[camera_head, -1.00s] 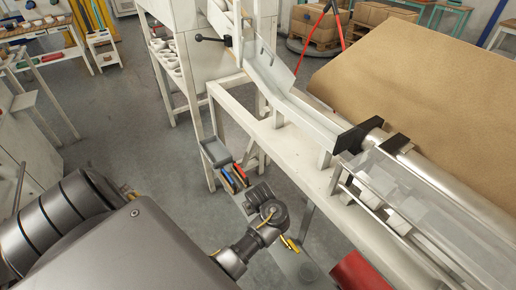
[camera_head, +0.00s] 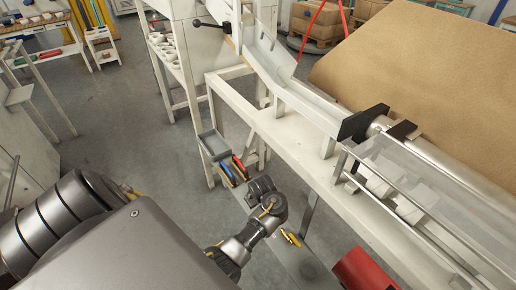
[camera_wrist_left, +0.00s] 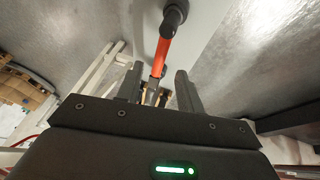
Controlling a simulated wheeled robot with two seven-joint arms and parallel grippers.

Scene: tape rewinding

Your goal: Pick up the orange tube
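In the left wrist view an orange tube-like piece (camera_wrist_left: 160,57) with a black round end stands out above the fingertips, in line with the gap between them. My left gripper (camera_wrist_left: 159,75) has its two dark fingers apart, and I see nothing clamped between them. Whether the orange piece is level with the fingertips or beyond them, I cannot tell. In the head view my left wrist (camera_head: 268,207) is beside the white bench, but the fingers are not clear there. A small blue item and a red-orange item (camera_head: 239,166) lie by the grey tray. My right gripper is not in view.
The long white bench frame (camera_head: 265,120) runs diagonally close to my left wrist. A grey tray (camera_head: 212,145) sits low beside its leg. A red cylinder (camera_head: 363,268) lies at the lower right. A small yellow object (camera_head: 291,238) is near my wrist. Open floor is to the left.

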